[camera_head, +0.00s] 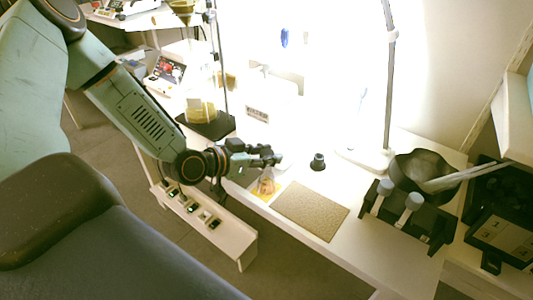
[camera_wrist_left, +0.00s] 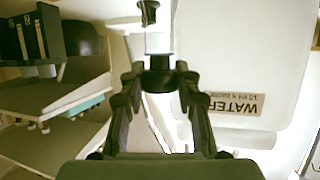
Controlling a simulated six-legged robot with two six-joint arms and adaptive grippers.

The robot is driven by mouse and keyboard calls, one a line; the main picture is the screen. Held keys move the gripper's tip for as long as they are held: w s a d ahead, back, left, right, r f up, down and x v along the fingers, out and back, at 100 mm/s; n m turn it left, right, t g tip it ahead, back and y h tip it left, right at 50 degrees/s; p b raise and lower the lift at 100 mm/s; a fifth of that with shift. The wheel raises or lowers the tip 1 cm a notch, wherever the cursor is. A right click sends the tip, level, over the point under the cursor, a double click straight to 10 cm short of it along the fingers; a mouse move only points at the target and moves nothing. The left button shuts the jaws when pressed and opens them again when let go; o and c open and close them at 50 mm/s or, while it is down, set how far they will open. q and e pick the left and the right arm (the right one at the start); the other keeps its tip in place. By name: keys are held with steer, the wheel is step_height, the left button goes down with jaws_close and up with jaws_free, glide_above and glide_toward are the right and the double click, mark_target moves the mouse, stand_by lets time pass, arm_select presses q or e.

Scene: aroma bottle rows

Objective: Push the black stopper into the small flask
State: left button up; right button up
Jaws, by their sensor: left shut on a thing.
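The small flask (camera_head: 265,187) is clear glass with an amber tint at its base. It stands upright on a yellow mat near the table's front edge. My left gripper (camera_head: 277,159) is just above the flask, reaching in from the left. In the left wrist view its fingers (camera_wrist_left: 160,77) are shut on a small dark piece, which looks like the black stopper (camera_wrist_left: 160,63). Fingers hide much of it, and I cannot tell whether it touches the flask's neck. My right gripper is not in view.
A short black cylindrical piece (camera_head: 318,163) stands on the table right of the gripper. A brown mat (camera_head: 311,211) lies bare in front. A black rack (camera_head: 405,222) and dark bowl (camera_head: 420,172) stand at right. A white container labelled WATER (camera_wrist_left: 250,60) shows in the wrist view.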

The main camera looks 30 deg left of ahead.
arm_select(q)
steer(key=shift+f+b, duration=0.5)
steer(key=shift+f, duration=0.2)
steer(key=o, duration=1.1)
